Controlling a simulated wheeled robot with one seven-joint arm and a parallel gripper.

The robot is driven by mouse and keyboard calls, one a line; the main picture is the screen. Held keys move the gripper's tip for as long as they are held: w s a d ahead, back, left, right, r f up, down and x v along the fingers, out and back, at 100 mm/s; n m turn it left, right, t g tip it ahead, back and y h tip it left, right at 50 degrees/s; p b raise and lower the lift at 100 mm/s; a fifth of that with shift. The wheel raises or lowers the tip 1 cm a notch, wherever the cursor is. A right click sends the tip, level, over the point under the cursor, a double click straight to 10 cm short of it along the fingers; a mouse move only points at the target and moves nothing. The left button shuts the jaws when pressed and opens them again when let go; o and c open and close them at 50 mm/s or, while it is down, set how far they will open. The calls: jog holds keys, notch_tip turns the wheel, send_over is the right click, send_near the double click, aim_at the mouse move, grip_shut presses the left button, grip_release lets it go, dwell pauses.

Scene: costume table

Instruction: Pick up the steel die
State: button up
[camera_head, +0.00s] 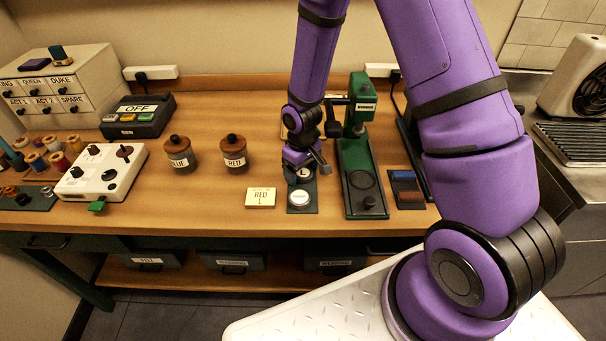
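A dark die plate (302,209) lies on the wooden table under my gripper. A pale silvery round die (299,198) sits on its front part, with small lettering that I cannot read. A second round piece (305,173) marked L shows behind it, partly covered by my gripper. I cannot tell for sure which of the two is steel. My gripper (304,171) points down right over the rear piece. Its fingers are small and dark here, and I cannot tell whether they touch or hold that piece.
A green press (361,177) stands close to the right of my gripper. A card (261,197) reading RED L lies left of the plate. Jars marked BLUE (180,155) and RED (234,154) stand further left. A tray with coloured blocks (407,188) lies right of the press.

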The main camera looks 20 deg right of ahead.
jog(key=c, duration=0.9)
jog(key=shift+r, duration=0.2)
